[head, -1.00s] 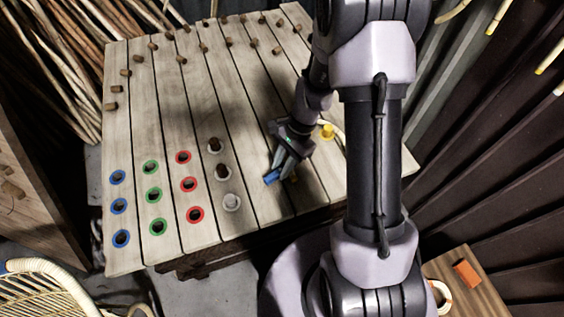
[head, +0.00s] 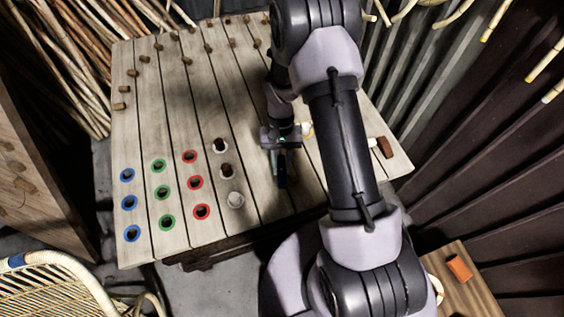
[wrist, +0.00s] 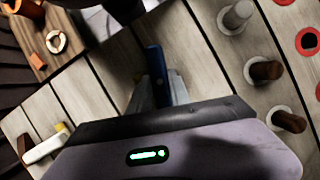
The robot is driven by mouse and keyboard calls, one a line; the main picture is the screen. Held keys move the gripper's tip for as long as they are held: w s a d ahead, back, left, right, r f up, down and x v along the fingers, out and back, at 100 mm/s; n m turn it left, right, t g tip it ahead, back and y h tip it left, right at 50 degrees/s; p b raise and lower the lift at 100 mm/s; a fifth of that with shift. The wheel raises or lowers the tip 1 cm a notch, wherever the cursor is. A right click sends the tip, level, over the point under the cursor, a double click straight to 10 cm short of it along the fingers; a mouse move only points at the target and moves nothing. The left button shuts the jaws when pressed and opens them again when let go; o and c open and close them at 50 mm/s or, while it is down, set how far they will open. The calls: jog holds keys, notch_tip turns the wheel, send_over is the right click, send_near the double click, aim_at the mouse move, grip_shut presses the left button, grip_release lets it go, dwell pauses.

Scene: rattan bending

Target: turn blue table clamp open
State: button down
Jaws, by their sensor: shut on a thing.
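The blue table clamp shows as a dark blue lever (head: 282,181) near the front part of the slatted table (head: 225,110). In the wrist view the blue lever (wrist: 155,74) stands between my fingers and points away from the gripper body. My gripper (head: 281,165) is shut on it, low over the table. The lever points toward the table's front edge in the head view. The clamp's base is hidden by my gripper.
A white piece with a yellow end (wrist: 45,146) lies on the other side. A small side table with an orange block (head: 459,268) stands at the right.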

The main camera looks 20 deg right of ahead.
jog(key=shift+a+n+h+p, duration=0.1)
jog(key=shift+n+h+p, duration=0.5)
jog(key=shift+n, duration=1.1)
jog(key=c, duration=1.2)
grip_release()
jog(key=shift+r, duration=0.1)
jog(key=p+v, duration=0.4)
jog(key=v, duration=1.3)
jog(key=shift+w+a+p, duration=0.15)
jog(key=shift+a+p, duration=0.05)
jog(key=shift+p, duration=0.15)
